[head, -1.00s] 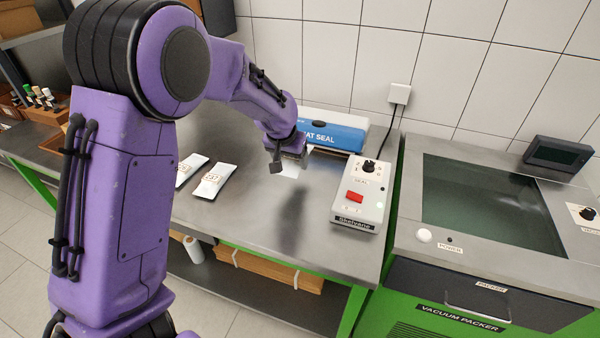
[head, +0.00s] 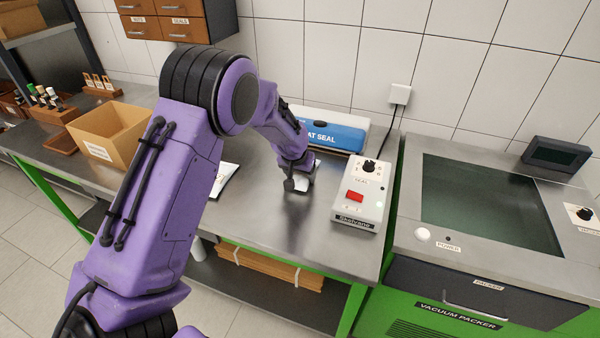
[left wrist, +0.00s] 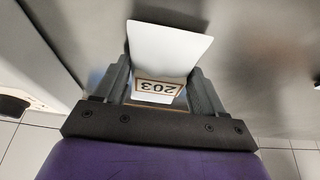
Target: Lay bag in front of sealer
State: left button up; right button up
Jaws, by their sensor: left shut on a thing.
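My left gripper (head: 298,183) is low over the steel bench, just in front of the blue and white heat sealer (head: 338,131). It is shut on a white bag (left wrist: 172,50), which carries a tan-framed label reading 203 in the left wrist view. In the head view only a small part of the bag (head: 303,180) shows beside the gripper. I cannot tell whether the bag touches the bench. Another white bag (head: 224,179) lies on the bench to the left, partly hidden by my arm. My right gripper is not in view.
The sealer's control box (head: 361,196), with a red switch, stands just right of the gripper. The vacuum packer (head: 489,216) is farther right. A cardboard box (head: 108,130) stands on the left of the bench (head: 265,219). The bench's front middle is clear.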

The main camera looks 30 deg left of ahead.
pick_arm(q)
jog(key=o, duration=0.8)
jog(key=shift+s+f, duration=0.2)
jog(key=shift+f, duration=0.05)
jog(key=o, duration=0.4)
jog(key=shift+s+f, duration=0.1)
jog(key=shift+c, duration=0.2)
jog(key=shift+d, duration=0.2)
jog(key=shift+r, duration=0.25)
jog(key=a+v, duration=0.1)
jog(key=v, duration=1.1)
jog(key=shift+w+d+r+b, duration=0.2)
jog(key=shift+w+d+b, duration=0.1)
jog(key=shift+b, duration=0.1)
